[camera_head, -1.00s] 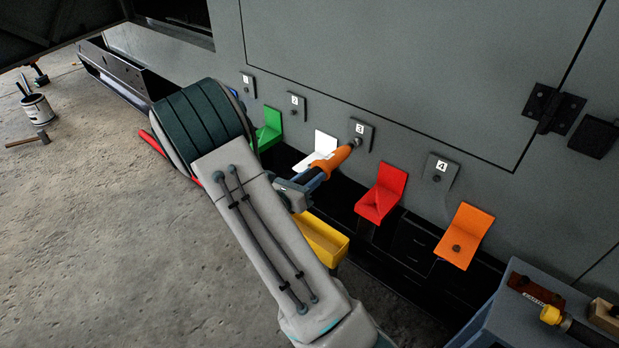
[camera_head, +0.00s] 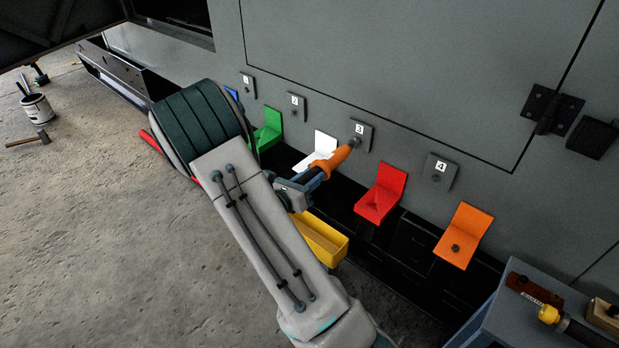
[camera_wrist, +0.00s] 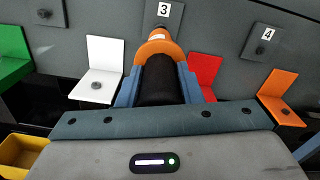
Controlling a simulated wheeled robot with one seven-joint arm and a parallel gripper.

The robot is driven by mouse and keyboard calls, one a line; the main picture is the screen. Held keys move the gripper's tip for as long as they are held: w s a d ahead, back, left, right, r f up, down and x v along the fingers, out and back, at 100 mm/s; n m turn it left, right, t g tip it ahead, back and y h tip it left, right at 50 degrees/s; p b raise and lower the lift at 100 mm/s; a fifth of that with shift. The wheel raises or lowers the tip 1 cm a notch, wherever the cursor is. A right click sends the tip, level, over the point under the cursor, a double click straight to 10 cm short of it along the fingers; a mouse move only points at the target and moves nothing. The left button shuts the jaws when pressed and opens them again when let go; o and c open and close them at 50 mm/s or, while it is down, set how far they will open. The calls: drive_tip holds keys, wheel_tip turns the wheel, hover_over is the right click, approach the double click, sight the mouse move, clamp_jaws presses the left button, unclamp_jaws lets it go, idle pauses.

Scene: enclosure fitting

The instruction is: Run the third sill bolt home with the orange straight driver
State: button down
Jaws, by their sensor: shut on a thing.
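My gripper (camera_head: 302,185) is shut on the orange straight driver (camera_head: 332,161), which points up and right toward the enclosure wall. The driver's tip is at the plate marked 3 (camera_head: 361,134), at the bolt place below the number. The bolt there is hidden by the tip, so I cannot tell how deep it sits. In the wrist view the driver (camera_wrist: 159,48) stands between my two blue fingers, with its dark grip nearest and its orange body beyond, just under plate 3 (camera_wrist: 164,12).
Plates 1 (camera_head: 247,84), 2 (camera_head: 297,105) and 4 (camera_head: 439,170) line the sill. Green (camera_head: 268,130), white (camera_head: 322,146), red (camera_head: 381,193) and orange (camera_head: 463,236) brackets sit below. A yellow bin (camera_head: 322,240) is under my arm. A grey bench (camera_head: 488,318) stands at lower right.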

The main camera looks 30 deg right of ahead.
drive_tip(key=shift+d+r, duration=0.15)
drive_tip(key=shift+r, duration=0.05)
drive_tip(key=p+v, duration=0.1)
drive_tip(key=v, duration=0.5)
idle(0.9)
drive_tip(key=shift+f, duration=0.1)
